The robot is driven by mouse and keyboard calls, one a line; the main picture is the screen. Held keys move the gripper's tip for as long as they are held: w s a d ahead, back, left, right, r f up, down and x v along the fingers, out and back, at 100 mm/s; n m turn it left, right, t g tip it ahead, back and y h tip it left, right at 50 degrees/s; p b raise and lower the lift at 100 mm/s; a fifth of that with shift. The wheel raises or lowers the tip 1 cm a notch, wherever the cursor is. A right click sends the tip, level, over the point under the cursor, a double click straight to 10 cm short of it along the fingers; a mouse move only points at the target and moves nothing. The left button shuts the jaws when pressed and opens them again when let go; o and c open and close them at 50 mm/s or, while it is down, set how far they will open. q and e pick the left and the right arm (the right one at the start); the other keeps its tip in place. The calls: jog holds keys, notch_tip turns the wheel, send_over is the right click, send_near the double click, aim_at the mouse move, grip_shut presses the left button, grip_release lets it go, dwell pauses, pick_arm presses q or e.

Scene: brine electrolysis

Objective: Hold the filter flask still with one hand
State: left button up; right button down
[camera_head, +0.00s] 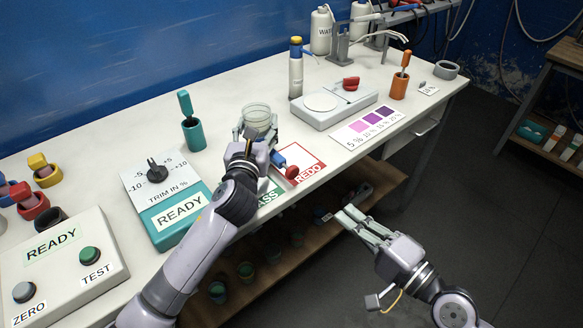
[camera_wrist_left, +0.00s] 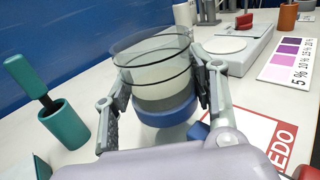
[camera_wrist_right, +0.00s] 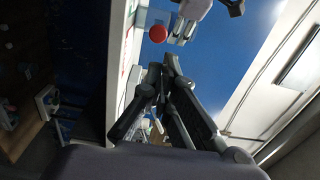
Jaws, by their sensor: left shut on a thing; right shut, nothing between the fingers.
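A clear glass vessel (camera_head: 257,115) with a blue base, apparently the filter flask, stands upright on the white table. It also shows in the left wrist view (camera_wrist_left: 155,65), with pale cloudy contents and dark rings around the glass. My left gripper (camera_head: 257,133) is shut on the filter flask, one finger on each side. The fingers partly hide its lower part in the head view. My right gripper (camera_head: 352,220) is shut and empty, out past the table's front edge and well apart from the flask. It also shows shut in the right wrist view (camera_wrist_right: 163,85).
A teal holder (camera_head: 194,134) with a handled tool stands left of the flask. A red REDO card (camera_head: 304,158) and a red knob (camera_head: 292,172) lie near the front edge. A scale (camera_head: 320,101) and colour chart (camera_head: 365,128) stand to the right. A shelf with cups runs below.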

aim_at(295, 172)
jog(key=shift+s+d, duration=0.15)
jog(key=shift+s, duration=0.1)
jog(key=shift+w, duration=0.15)
jog(key=x, duration=1.4)
jog(key=shift+x, duration=1.2)
